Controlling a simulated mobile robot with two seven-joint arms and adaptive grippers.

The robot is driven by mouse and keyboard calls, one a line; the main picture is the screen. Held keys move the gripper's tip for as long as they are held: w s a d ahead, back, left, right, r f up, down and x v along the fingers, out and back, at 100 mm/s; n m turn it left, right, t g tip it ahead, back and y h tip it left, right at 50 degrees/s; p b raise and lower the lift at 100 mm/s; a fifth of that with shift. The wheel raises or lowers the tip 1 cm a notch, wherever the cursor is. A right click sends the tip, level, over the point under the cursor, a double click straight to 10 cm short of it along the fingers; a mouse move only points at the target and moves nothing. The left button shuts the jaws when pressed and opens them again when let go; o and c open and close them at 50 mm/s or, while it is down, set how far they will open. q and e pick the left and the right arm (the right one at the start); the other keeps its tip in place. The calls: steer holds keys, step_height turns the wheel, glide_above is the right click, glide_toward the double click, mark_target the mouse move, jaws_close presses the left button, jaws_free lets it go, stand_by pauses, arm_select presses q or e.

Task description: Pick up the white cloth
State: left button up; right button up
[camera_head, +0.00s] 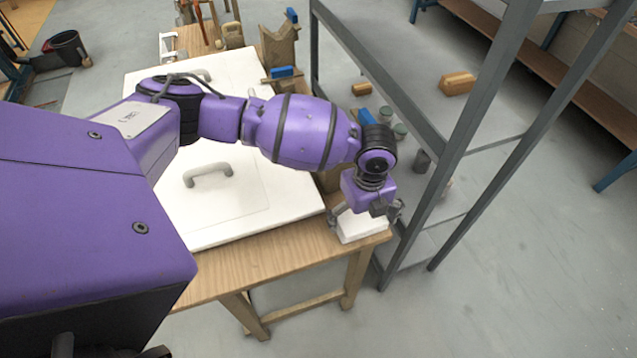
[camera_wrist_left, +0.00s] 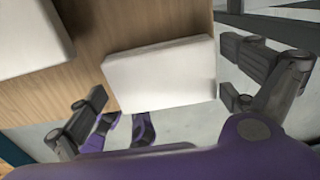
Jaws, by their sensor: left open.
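The white cloth (camera_head: 362,226) is a folded, flat rectangular block on the right front corner of the wooden table (camera_head: 255,258). In the left wrist view the cloth (camera_wrist_left: 162,75) lies near the table's edge. My left gripper (camera_head: 366,212) is above the cloth and hides part of it. In the left wrist view my left gripper (camera_wrist_left: 165,98) is open, with one finger on each side of the cloth and nothing held. I cannot tell how far the fingertips are above the table.
A large white panel with grey handles (camera_head: 290,212) covers much of the table, left of the cloth. A grey metal shelf frame (camera_head: 455,150) stands close to the right of the table. Tools and wooden blocks (camera_head: 280,45) are at the table's far end.

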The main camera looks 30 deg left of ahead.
mark_target(361, 218)
arm_select(q)
steer(key=shift+w, duration=0.1)
steer(key=c, duration=0.8)
step_height(361, 218, up, 10)
steer(key=shift+r+p, duration=0.1)
steer(key=shift+p, duration=0.25)
steer(key=shift+c, duration=0.2)
